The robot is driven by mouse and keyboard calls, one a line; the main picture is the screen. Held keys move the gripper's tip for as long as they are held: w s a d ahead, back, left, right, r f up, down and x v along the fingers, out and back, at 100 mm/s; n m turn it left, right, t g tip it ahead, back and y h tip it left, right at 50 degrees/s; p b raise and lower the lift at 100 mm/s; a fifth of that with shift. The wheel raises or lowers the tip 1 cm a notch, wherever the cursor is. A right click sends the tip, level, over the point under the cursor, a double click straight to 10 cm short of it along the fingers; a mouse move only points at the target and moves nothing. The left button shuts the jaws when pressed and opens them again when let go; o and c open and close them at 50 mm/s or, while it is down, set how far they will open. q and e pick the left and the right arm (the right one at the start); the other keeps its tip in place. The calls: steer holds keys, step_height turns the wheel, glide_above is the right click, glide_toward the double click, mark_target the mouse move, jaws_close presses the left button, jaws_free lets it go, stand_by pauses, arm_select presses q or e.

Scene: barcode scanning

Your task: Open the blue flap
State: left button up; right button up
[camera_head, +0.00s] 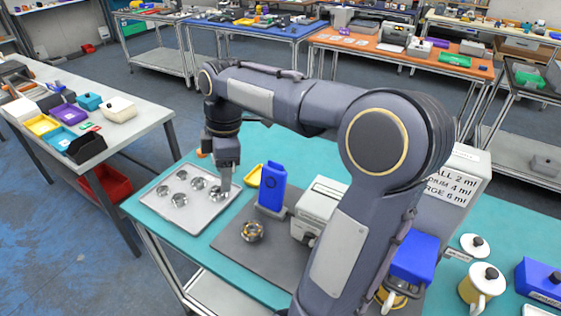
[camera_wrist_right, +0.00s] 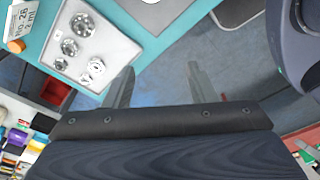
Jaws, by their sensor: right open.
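A tall blue upright part (camera_head: 271,187) with a dark hole near its top stands on a grey mat (camera_head: 232,240) on the teal table. I cannot tell for sure whether it is the blue flap. Another blue block (camera_head: 415,258) shows partly behind my arm, over a yellow-and-white container. My right gripper (camera_head: 224,188) points down by the right edge of the metal tray, left of the upright blue part and apart from it. In the wrist view its two fingers (camera_wrist_right: 160,88) are spread with nothing between them. My left gripper is not in view.
The metal tray (camera_head: 160,196) holds several round metal parts. A metal-and-brass part (camera_head: 252,231) lies on the mat. A white device (camera_head: 318,204) stands right of the blue part. A yellow container (camera_head: 482,285) and a blue box (camera_head: 541,281) are at the right.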

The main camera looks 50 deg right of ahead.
steer(key=w+d+f+n+g+y+p, duration=0.1)
steer(key=w+d+n, duration=0.15)
steer(key=d, duration=0.35)
steer(key=w+d+f+n, duration=0.1)
steer(key=d+n, duration=0.2)
steer(key=d, duration=0.3)
steer(key=n+y+p, duration=0.1)
steer(key=n+y, duration=0.1)
steer(key=n, duration=0.1)
glide_toward(281, 166)
step_height(281, 166, down, 6)
steer(key=w+d, duration=0.2)
steer(key=p+x, duration=0.1)
steer(key=x, duration=0.6)
steer(key=shift+r, duration=0.1)
jaws_close()
